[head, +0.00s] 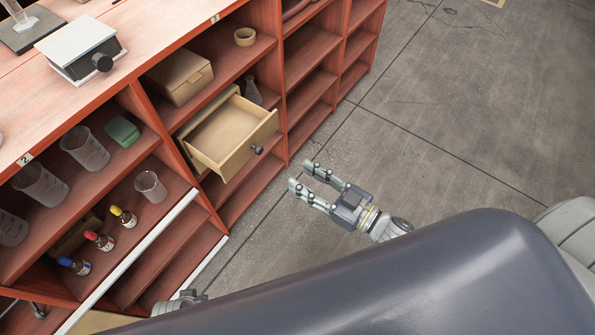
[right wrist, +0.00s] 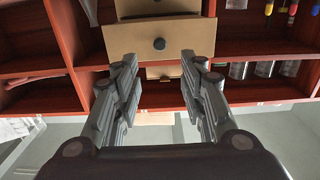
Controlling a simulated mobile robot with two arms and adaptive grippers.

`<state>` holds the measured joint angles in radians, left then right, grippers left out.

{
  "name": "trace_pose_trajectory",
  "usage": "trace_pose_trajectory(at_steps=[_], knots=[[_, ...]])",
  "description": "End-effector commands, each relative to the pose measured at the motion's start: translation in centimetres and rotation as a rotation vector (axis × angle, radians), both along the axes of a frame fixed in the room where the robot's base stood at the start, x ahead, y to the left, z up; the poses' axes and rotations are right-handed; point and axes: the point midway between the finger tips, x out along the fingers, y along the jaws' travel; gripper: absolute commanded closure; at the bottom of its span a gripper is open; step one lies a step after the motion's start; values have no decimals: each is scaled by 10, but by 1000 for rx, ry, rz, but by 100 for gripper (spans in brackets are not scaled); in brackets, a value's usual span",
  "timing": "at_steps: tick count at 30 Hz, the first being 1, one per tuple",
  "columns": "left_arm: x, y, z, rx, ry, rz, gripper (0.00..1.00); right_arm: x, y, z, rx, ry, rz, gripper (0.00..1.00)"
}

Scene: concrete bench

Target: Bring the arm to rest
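My right gripper (head: 303,176) is open and empty, held over the floor in front of the shelf unit. In the right wrist view its two fingers (right wrist: 159,62) stand apart with nothing between them. The open drawer (head: 236,133), light wood with a dark round knob, is pulled out of the shelf. It lies up and left of the gripper in the head view, with a gap between them. Its front (right wrist: 176,38) shows beyond the fingertips in the wrist view. A small grey part of my left arm shows at the bottom left; its gripper is not seen.
The red-brown shelf unit (head: 309,59) holds a cardboard box (head: 179,76), a tape roll (head: 244,36), glass beakers (head: 85,148) and dropper bottles (head: 124,217). A white-topped device (head: 80,46) stands on its top. The concrete floor (head: 460,110) to the right is clear.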

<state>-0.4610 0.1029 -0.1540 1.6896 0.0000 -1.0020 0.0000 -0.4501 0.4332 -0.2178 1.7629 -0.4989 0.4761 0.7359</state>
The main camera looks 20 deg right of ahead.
Motion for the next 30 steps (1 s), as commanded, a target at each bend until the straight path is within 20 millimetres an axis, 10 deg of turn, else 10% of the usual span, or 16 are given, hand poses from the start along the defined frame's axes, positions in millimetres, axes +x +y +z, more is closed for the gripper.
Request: trace_pose_trajectory(at_steps=[19,30], knots=[[0,0,0,0,0,0,100,6,-7,-9,-17,26,-51,62],[0,0,0,0,0,0,100,-1,-78,-143,-294,515,-478,62]])
